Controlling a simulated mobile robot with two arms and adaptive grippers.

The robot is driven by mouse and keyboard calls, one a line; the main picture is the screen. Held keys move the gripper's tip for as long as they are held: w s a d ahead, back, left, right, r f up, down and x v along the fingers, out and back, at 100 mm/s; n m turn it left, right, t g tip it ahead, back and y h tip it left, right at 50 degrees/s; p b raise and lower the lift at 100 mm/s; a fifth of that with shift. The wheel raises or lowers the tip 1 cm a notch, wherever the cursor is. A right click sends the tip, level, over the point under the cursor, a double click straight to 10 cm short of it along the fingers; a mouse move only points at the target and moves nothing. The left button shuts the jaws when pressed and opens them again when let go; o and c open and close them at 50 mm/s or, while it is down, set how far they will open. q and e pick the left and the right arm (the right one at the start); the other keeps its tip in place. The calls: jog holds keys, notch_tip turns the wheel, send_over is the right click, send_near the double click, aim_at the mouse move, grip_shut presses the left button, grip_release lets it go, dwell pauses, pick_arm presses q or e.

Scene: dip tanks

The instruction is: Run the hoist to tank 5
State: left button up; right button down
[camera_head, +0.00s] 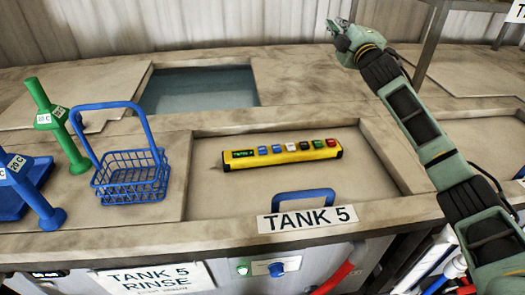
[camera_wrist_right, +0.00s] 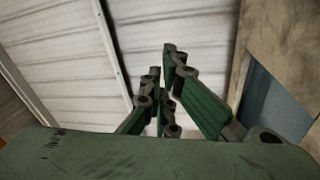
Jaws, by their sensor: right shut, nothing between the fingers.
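A yellow hoist pendant (camera_head: 283,152) lies on the closed lid (camera_head: 230,200) behind the "TANK 5" label (camera_head: 307,219). It has a small display with green text, too small to read surely, and a row of coloured buttons: blue, white, green and red among them. My right gripper (camera_head: 337,27) is up at the back, beyond and above the pendant, well apart from it. Its fingers (camera_wrist_right: 165,85) are shut and empty in the right wrist view, pointing toward a pale ribbed wall. My left gripper is out of view. No hoist shows clearly.
An open tank with water (camera_head: 198,88) lies behind the lid. A blue wire basket (camera_head: 132,178) stands left, with green (camera_head: 60,125) and blue (camera_head: 35,198) posts beside it. A blue handle (camera_head: 303,196) rises at the lid's front. The tank front carries a "TANK 5 RINSE" sign (camera_head: 150,280).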

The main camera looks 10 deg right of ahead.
jog(key=s+a+r+n+t+y, duration=0.2)
jog(key=s+a+r+n+y, duration=0.1)
jog(key=a+r+n+y, duration=0.5)
jog(key=s+a+f+n+g+y+b, duration=0.3)
jog(key=a+n+g+y, duration=0.5)
jog(key=a, duration=0.7)
jog(key=s+a+f+n+g+h, duration=0.1)
jog(key=s+a+f+n+g, duration=0.15)
jog(key=f, duration=0.35)
jog(key=s+a+f+n+g+h, duration=0.1)
jog(key=a+f+n+g, duration=0.15)
jog(key=a+f, duration=0.2)
jog(key=d+f+m+h, duration=0.1)
jog(key=d+f+h, duration=0.2)
jog(key=f, duration=0.3)
jog(key=d+f+m+g+h, duration=0.1)
jog(key=d+f+h, duration=0.3)
jog(key=f+h, duration=0.1)
jog(key=shift+w+d+f+m+h, duration=0.2)
jog(key=shift+f+m+h, duration=0.15)
jog(key=shift+f, duration=0.4)
